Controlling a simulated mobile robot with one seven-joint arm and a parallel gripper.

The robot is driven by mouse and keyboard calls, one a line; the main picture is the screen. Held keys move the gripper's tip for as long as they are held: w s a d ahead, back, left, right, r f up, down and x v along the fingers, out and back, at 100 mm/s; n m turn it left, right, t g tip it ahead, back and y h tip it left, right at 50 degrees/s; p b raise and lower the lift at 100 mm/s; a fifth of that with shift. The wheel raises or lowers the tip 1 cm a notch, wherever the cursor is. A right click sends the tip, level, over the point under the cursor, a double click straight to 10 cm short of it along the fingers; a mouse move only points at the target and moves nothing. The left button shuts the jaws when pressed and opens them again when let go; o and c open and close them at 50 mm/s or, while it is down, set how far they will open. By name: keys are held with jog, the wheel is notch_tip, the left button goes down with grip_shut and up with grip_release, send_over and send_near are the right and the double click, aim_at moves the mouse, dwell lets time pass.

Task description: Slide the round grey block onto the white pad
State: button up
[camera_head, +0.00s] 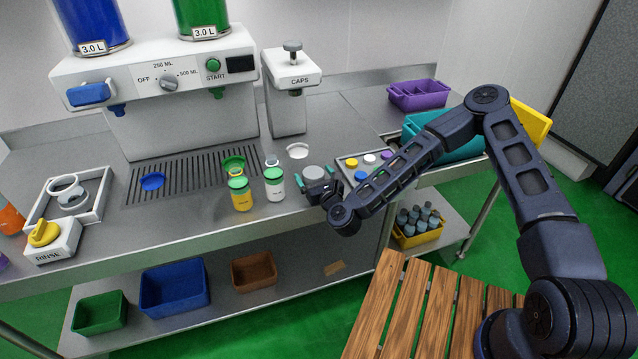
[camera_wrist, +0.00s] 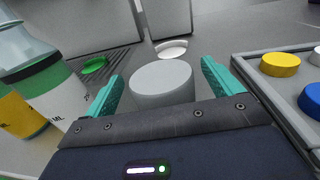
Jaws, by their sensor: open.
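The round grey block (camera_head: 313,173) stands on the steel counter, in front of the caps dispenser. In the wrist view the grey block (camera_wrist: 162,82) sits between the two teal fingers. My gripper (camera_head: 316,182) is open around it, with a gap visible on both sides; in the wrist view the gripper (camera_wrist: 165,88) shows its fingers left and right of the block. The white pad (camera_head: 297,151) lies on the counter just beyond the block, below the caps dispenser. The pad (camera_wrist: 172,49) shows past the block in the wrist view, apart from it.
Two bottles, one yellow with a green band (camera_head: 240,194) and one white (camera_head: 274,183), stand close left of my gripper. A tray of coloured caps (camera_head: 351,163) lies close right. The caps dispenser (camera_head: 290,90) stands behind the pad. Bare counter lies between block and pad.

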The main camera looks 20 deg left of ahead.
aim_at(311, 167)
jog(key=shift+w+a, duration=0.35)
jog(key=shift+a, duration=0.05)
jog(key=c, duration=1.2)
jog(key=shift+w+x, duration=0.25)
jog(key=shift+x, duration=2.75)
jog(key=shift+d+r, duration=0.1)
jog(key=shift+d, duration=0.05)
jog(key=shift+w+d+x, duration=0.1)
jog(key=shift+w+x, duration=0.05)
jog(key=shift+x, duration=1.3)
jog(key=shift+w+d+x, duration=0.1)
jog(key=shift+x, duration=1.35)
jog(key=shift+w+d+x, duration=0.1)
jog(key=shift+w+x, duration=0.05)
jog(key=shift+x, duration=1.35)
jog(key=shift+w+d+x, duration=0.1)
jog(key=shift+x, duration=1.4)
